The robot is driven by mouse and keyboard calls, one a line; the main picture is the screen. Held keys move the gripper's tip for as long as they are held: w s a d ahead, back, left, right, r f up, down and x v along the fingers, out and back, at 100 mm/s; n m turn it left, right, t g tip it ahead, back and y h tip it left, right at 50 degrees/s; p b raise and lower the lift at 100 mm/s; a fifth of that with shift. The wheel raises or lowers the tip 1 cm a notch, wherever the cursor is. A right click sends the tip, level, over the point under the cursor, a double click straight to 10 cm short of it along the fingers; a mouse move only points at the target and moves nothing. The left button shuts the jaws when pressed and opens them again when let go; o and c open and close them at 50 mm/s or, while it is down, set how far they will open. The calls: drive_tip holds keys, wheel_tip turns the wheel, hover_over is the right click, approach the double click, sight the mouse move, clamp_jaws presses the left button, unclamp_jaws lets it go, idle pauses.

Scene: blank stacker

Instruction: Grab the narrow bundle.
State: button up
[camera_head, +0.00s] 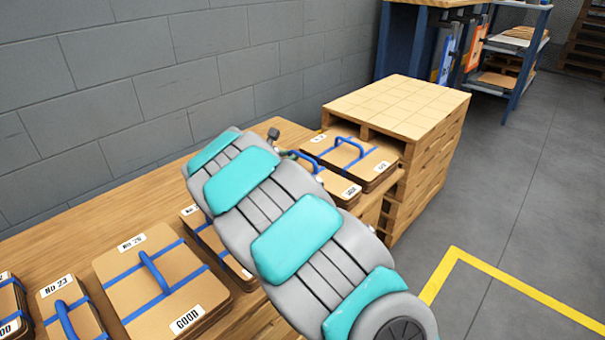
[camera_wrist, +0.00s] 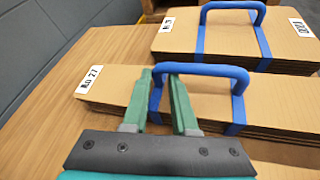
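A narrow cardboard bundle labelled No 27 (camera_wrist: 112,90) lies across the middle of the wrist view, with blue straps and a blue loop handle (camera_wrist: 208,70). My gripper (camera_wrist: 160,76) has its two green fingers apart, over this bundle. The left leg of the handle shows between the fingers; I cannot tell whether either finger touches it. Another narrow bundle, No 23 (camera_head: 78,318), lies at the lower left.
A wider bundle (camera_wrist: 225,42) lies just beyond, also on the wooden table (camera_head: 75,228). A wide bundle No 26 (camera_head: 135,290) and a partly hidden bundle (camera_head: 212,236) lie nearer. A pallet stack (camera_head: 425,125) stands past the table end; a grey wall (camera_head: 130,90) runs behind.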

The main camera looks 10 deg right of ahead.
clamp_jaws()
idle(1.0)
